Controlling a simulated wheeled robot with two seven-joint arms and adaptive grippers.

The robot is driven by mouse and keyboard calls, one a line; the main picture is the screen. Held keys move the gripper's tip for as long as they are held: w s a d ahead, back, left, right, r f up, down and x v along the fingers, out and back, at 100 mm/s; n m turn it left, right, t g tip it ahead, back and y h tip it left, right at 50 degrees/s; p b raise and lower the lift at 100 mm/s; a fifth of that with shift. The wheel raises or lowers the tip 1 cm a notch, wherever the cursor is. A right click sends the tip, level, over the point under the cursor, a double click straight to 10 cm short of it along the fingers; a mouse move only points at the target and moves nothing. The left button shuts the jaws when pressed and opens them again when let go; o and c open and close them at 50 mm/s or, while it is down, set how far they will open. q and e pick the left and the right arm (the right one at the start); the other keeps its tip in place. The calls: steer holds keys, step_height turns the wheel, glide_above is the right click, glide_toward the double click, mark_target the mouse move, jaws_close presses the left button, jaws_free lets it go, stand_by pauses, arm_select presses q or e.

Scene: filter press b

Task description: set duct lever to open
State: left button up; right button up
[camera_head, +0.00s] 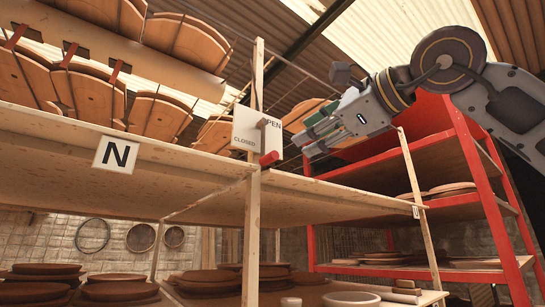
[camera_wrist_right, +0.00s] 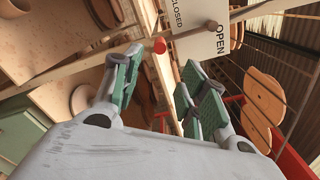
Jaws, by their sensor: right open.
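The duct lever (camera_head: 269,158) has a red end knob and hangs in front of a white plate (camera_head: 243,128) marked OPEN at upper right and CLOSED at lower left. The knob sits low, right of the word CLOSED. The right wrist view also shows the red knob (camera_wrist_right: 160,46) and the plate (camera_wrist_right: 200,42). My right gripper (camera_head: 308,138) is open and empty, to the right of the lever and apart from it. In the wrist view its green-padded fingers (camera_wrist_right: 160,78) are spread, with the knob beyond the gap between them. My left gripper is not in view.
A wooden shelf with an N sign (camera_head: 116,155) runs below the plate, and its upright post (camera_head: 252,215) stands beside the lever. A red rack (camera_head: 470,165) stands at right, below my right arm.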

mark_target(279, 153)
steer(key=shift+w+a, duration=0.1)
steer(key=shift+p+x, duration=2.05)
steer(key=shift+x, duration=4.7)
jaws_close()
